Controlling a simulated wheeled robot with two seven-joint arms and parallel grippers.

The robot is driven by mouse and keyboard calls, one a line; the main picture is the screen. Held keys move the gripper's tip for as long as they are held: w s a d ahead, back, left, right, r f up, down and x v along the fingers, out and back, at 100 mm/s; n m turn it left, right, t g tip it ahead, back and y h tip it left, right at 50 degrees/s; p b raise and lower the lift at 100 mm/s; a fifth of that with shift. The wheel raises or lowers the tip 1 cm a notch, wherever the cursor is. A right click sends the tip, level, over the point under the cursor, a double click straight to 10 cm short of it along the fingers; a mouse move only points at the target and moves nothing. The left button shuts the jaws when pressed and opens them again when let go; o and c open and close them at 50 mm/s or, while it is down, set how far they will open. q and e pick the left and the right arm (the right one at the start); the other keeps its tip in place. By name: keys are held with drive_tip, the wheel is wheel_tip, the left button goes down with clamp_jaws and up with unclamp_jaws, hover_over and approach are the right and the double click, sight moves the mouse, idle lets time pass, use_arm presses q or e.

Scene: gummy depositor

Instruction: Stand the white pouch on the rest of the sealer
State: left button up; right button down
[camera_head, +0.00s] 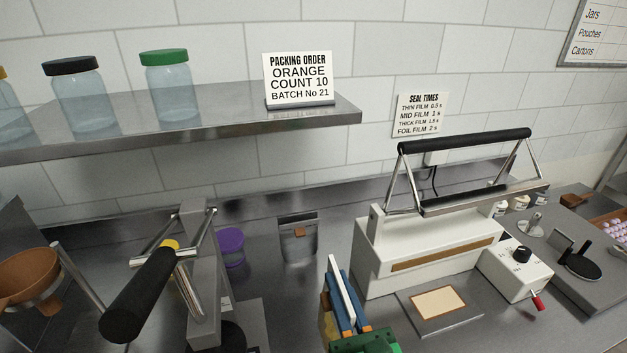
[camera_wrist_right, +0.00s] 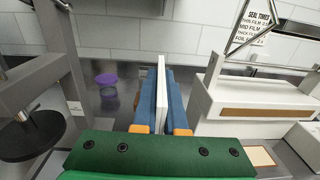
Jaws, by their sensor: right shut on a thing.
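The white pouch (camera_head: 341,288) shows edge-on as a thin white slab, also in the right wrist view (camera_wrist_right: 160,90). My right gripper (camera_head: 342,296) is shut on it, with blue fingers on both sides and orange pads at their base. The pouch points upward, left of the sealer (camera_head: 375,262) and apart from it. The sealer is a white box with a brown front strip and a raised black-handled arm. A flat metal plate (camera_head: 464,318) with a cream, brown-edged patch lies in front of it; I cannot tell if this is the rest. My left gripper is not in view.
A press with a black handle (camera_head: 150,295) stands at the left. A purple-lidded jar (camera_head: 230,247) and a grey packet (camera_head: 298,238) stand at the back. A control box (camera_head: 516,268) with a red-tipped lever sits right of the sealer. A shelf (camera_head: 200,128) overhangs the left.

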drive_tip(key=s+d+f+m+g+h+b, duration=0.2)
drive_tip(key=s+d+f+m+h+b, duration=0.1)
drive_tip(key=s+d+f+m+h, duration=0.4)
drive_tip(key=d+h, duration=0.2)
drive_tip(key=h, duration=0.2)
drive_tip(key=shift+m+h+b, duration=0.3)
drive_tip(key=shift+r, duration=0.1)
drive_tip(key=shift+w, duration=0.1)
